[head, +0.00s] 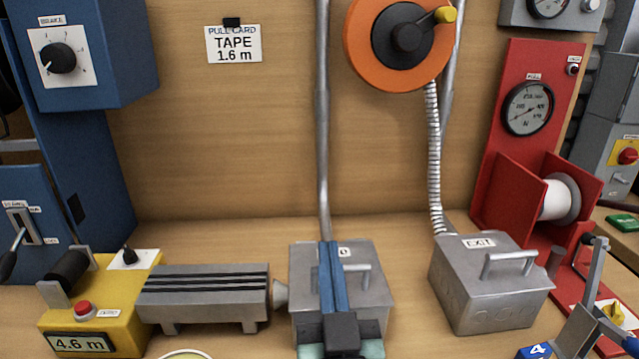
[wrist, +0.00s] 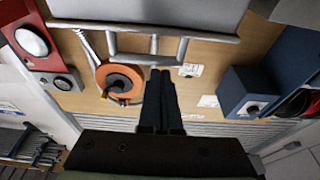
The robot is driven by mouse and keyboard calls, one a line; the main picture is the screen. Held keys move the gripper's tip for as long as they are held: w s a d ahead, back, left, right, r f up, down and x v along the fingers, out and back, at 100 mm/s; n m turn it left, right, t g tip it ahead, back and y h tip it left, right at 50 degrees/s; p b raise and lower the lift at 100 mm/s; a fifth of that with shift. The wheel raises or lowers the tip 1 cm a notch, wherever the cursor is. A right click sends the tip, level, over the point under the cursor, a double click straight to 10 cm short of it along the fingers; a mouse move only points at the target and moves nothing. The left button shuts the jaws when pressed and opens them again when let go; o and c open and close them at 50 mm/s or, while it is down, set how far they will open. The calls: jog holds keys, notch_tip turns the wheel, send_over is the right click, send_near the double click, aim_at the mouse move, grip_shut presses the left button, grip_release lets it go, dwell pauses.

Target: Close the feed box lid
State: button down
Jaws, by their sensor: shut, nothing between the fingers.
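The feed box (head: 378,292) is a grey metal box at the bottom middle of the head view, with a bar handle (head: 362,276) on its lid. Its label is mostly hidden behind my gripper (head: 329,247). The lid looks down or nearly down; I cannot tell whether it is fully seated. My gripper is shut and empty, its two blue fingers together in front of the lid, left of the handle's visible part. In the wrist view, the shut fingers (wrist: 160,74) point toward a grey bar handle (wrist: 125,55) below a grey panel (wrist: 150,12). Contact is unclear.
The grey EXIT box (head: 480,300) stands to the right, with a gap between the boxes. A ribbed grey unit (head: 205,290) and a yellow counter (head: 120,325) stand left. A vertical pipe (head: 322,140) rises behind the feed box. A red winder (head: 515,190) is far right.

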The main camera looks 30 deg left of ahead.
jog(key=shift+s+d+f+b, duration=0.1)
jog(key=shift+s+f+b, duration=0.05)
jog(key=shift+f+b, duration=0.35)
jog(key=shift+s+d+f+b, duration=0.15)
jog(key=shift+f+b, duration=0.2)
jog(key=shift+b, duration=0.25)
jog(key=shift+f, duration=0.25)
jog(key=shift+r, duration=0.1)
jog(key=r+p, duration=0.2)
jog(key=r, duration=0.1)
jog(key=r+p, duration=0.2)
jog(key=shift+w+a, duration=0.25)
jog(key=shift+w, duration=0.1)
jog(key=s+d+f+b, duration=0.4)
jog(key=s+d+f, duration=0.1)
jog(key=s, duration=0.2)
jog(key=shift+s, duration=0.3)
